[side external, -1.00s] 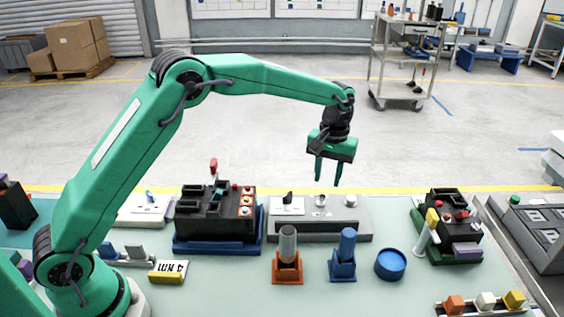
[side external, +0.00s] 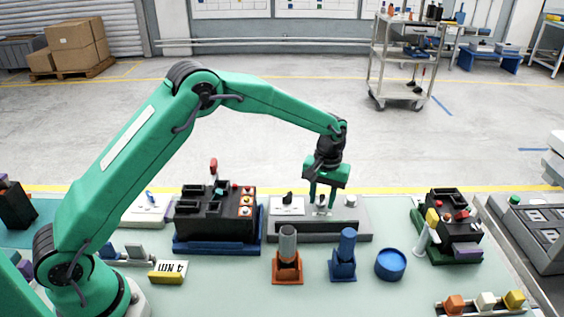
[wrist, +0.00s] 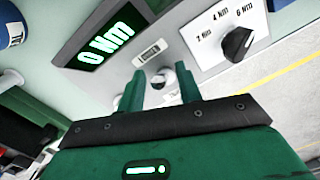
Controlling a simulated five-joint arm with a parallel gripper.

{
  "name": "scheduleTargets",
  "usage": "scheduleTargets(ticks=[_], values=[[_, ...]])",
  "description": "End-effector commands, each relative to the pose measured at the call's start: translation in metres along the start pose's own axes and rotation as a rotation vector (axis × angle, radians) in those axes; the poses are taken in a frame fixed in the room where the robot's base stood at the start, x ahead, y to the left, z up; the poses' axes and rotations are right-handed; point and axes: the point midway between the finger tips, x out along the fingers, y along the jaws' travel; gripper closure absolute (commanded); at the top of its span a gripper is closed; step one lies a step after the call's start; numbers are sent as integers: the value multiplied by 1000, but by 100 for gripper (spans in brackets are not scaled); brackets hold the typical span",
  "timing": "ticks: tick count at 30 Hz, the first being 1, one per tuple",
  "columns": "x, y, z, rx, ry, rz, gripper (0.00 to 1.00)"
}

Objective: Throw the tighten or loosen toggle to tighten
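The toggle (wrist: 158,77) is a small metal lever with a rounded end on a grey console (side external: 345,224). In the side external view the toggle (side external: 322,203) is partly hidden by my gripper (side external: 321,205). My gripper is open, its two green fingers pointing down at the console. In the wrist view the toggle shows in the gap between the fingertips (wrist: 160,84); I cannot tell whether either finger touches it. A small label (wrist: 150,52) beside the toggle is too small to read. I cannot tell which way the toggle leans.
A black dial (wrist: 238,43) on a white plate marked 2, 4 and 6 Nm sits beside the toggle. A green display (wrist: 105,42) reads 0 Nm. A black box (side external: 215,215) stands left of the console. Orange (side external: 287,268) and blue (side external: 342,268) holders stand in front.

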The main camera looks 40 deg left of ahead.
Motion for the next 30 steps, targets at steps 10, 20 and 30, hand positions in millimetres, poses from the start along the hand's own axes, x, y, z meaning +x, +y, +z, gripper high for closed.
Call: scheduleTargets(ticks=[10, 20, 30], values=[[0, 0, 0, 0, 0, 0, 100], [-1, 0, -3, 6, -28, -18, 100], [-3, -3, -6, 9, -59, -36, 100]])
